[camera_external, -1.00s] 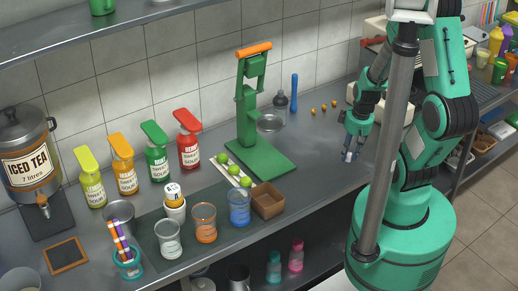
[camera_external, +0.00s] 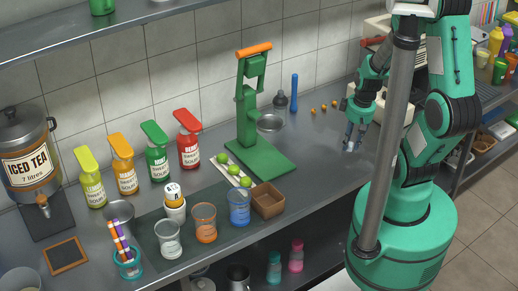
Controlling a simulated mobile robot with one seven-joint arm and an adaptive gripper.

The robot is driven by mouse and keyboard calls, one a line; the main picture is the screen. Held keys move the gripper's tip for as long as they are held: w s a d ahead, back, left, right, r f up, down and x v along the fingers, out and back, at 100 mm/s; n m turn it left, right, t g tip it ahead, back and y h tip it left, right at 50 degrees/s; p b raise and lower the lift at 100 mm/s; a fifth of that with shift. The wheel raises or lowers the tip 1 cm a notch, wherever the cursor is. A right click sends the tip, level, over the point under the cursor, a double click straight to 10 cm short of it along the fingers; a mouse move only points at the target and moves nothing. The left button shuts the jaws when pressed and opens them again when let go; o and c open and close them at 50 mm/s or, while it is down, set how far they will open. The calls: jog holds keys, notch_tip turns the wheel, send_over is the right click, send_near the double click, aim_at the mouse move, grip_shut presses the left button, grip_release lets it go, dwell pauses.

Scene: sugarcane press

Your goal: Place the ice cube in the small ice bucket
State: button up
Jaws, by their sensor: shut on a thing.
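My gripper (camera_external: 353,141) is over the right part of the metal counter, pointing down. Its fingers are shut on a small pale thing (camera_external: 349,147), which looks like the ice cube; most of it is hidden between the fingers. It appears a little above the counter. I cannot tell for sure which container is the small ice bucket.
A green press (camera_external: 250,110) stands mid-counter, with a brown box (camera_external: 267,201) in front. Clear, orange (camera_external: 205,223) and blue (camera_external: 239,207) cups stand on a dark mat. Syrup bottles (camera_external: 157,160) line the wall. The counter between press and gripper is mostly clear.

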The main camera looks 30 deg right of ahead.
jog(key=shift+w+a+r+p, duration=0.2)
jog(key=shift+w+a+p, duration=0.1)
jog(key=shift+w+a, duration=0.1)
jog(key=w+a+r+n+p, duration=0.3)
jog(key=w+a+p, duration=0.3)
jog(key=a, duration=1)
jog(key=w+a+r+n+y+p, duration=0.15)
jog(key=w+a+p, duration=0.45)
jog(key=a, duration=1.1)
jog(key=w+a+r+n+p, duration=0.35)
jog(key=w+a, duration=0.45)
jog(key=a, duration=0.8)
jog(key=s+a+n+p, duration=0.1)
jog(key=a+p, duration=0.2)
jog(key=a, duration=1.3)
jog(key=s+a+n+g+p, duration=0.1)
jog(key=a+n+p, duration=0.1)
jog(key=a, duration=1.4)
jog(key=shift+s+p, duration=0.35)
jog(key=shift+p, duration=0.05)
jog(key=shift+d+f, duration=0.1)
